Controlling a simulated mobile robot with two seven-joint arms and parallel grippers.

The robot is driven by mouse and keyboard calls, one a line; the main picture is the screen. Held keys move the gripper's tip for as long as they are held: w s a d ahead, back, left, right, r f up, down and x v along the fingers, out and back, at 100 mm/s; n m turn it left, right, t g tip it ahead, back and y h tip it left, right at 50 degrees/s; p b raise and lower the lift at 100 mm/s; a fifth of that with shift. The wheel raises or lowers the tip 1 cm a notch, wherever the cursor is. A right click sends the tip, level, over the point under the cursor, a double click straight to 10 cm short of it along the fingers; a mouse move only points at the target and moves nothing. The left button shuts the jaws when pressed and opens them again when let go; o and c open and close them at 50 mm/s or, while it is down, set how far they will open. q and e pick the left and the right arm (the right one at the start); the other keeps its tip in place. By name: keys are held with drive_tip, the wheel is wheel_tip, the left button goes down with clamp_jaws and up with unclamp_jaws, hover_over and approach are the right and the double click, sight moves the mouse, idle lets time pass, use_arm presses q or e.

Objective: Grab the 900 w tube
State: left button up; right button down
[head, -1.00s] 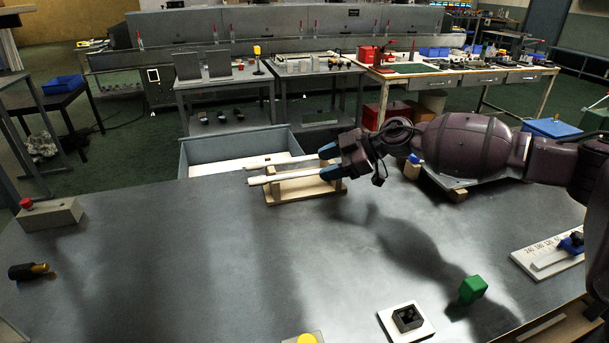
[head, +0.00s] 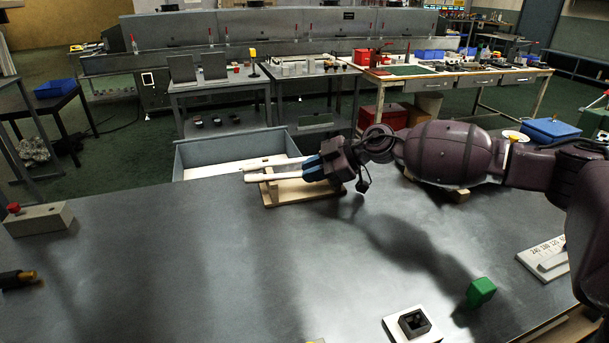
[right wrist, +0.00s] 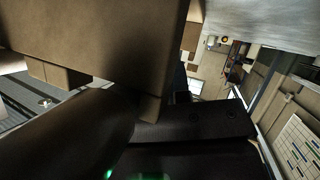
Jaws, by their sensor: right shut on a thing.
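Two slim white tubes, a rear one (head: 268,163) and a front one (head: 270,177), lie side by side on a wooden rack (head: 290,196) on the grey table. No wattage marking is legible, so I cannot tell which is the 900 w tube. My right gripper (head: 312,168), with blue fingers, is at the right end of the tubes, just above the rack. It is shut on a white tube; which one is unclear. The right wrist view shows mostly close dark and brown surfaces, with no tube I can make out.
A grey bin (head: 232,152) stands at the table's back edge behind the rack. A green block (head: 481,291), a white plate with a black socket (head: 413,325), a scale board (head: 545,258) and a red-button box (head: 38,219) lie around. The table's middle is clear.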

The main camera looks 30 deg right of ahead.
use_arm(q)
drive_tip(key=shift+s+f, duration=0.15)
drive_tip(key=shift+s, duration=0.2)
use_arm(e)
drive_tip(key=shift+f, duration=0.15)
